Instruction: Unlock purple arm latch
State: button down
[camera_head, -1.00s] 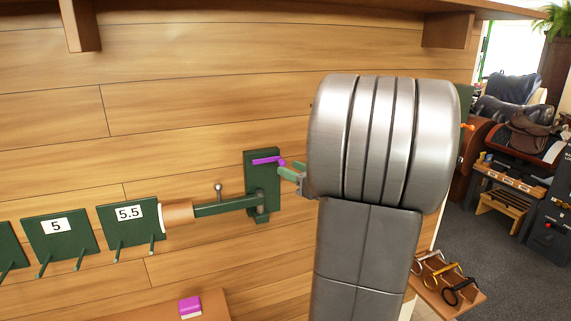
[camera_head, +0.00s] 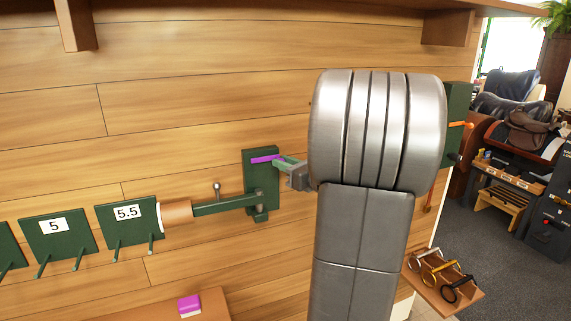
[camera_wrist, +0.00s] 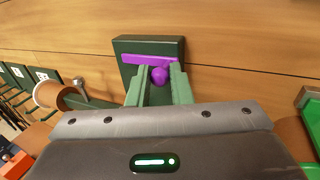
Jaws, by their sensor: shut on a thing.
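The purple latch is a flat bar (camera_head: 266,159) across the upper part of a green wall plate (camera_head: 262,187). In the wrist view the purple bar (camera_wrist: 148,60) ends at a round purple knob (camera_wrist: 159,76). My gripper (camera_head: 280,161) reaches the latch from the right. In the wrist view its green fingers (camera_wrist: 160,80) are on either side of the knob, shut on it. A green arm (camera_head: 225,205) with a brown roller end (camera_head: 176,214) extends left from the plate's lower part. The knob is mostly hidden in the head view.
Green plates labelled 5 (camera_head: 56,232) and 5.5 (camera_head: 128,223) with pegs are on the wood wall at left. A purple and white block (camera_head: 190,305) sits on a wooden ledge below. A second green plate with an orange latch (camera_head: 461,125) is at right.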

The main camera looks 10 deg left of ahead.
jog(key=shift+r, duration=0.15)
jog(key=shift+s+a+r+n+h+p, duration=0.15)
jog(key=shift+r+n+h+p, duration=0.35)
jog(key=shift+r+n, duration=0.5)
jog(key=a+r+n+h+p, duration=0.1)
jog(key=n, duration=0.1)
jog(key=s+a+r+n+h+p, duration=0.1)
jog(key=n, duration=0.2)
jog(key=s+a+r+n+h+p, duration=0.1)
jog(key=r+n+h, duration=0.1)
jog(key=n, duration=0.1)
jog(key=shift+s+a, duration=0.1)
jog(key=shift+a, duration=0.05)
jog(key=c, duration=1.3)
grip_release()
jog(key=shift+a, duration=0.1)
jog(key=shift+c, duration=0.2)
